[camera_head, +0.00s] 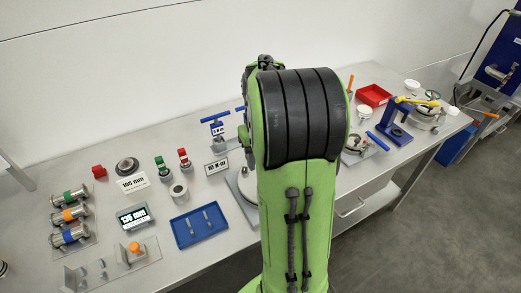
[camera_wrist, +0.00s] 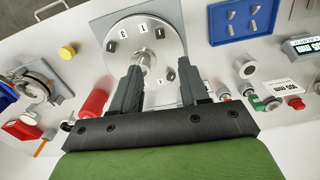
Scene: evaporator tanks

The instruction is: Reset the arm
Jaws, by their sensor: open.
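My green and black arm (camera_head: 300,180) stands upright in the middle of the head view and hides part of the bench (camera_head: 105,215). In the wrist view my gripper (camera_wrist: 165,75) shows two dark fingers set apart, with nothing held between them. The fingers point toward a round metal flange (camera_wrist: 145,38) with numbered labels on a grey plate. A red cylindrical object (camera_wrist: 93,103) is beside the left finger. My gripper is hidden behind the arm in the head view.
A blue tray (camera_head: 200,228) with small metal pieces, a display box (camera_head: 132,217) and coloured cylinders (camera_head: 68,215) are on the left of the bench. A red bin (camera_head: 373,95) and a blue stand (camera_head: 394,125) are on the right.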

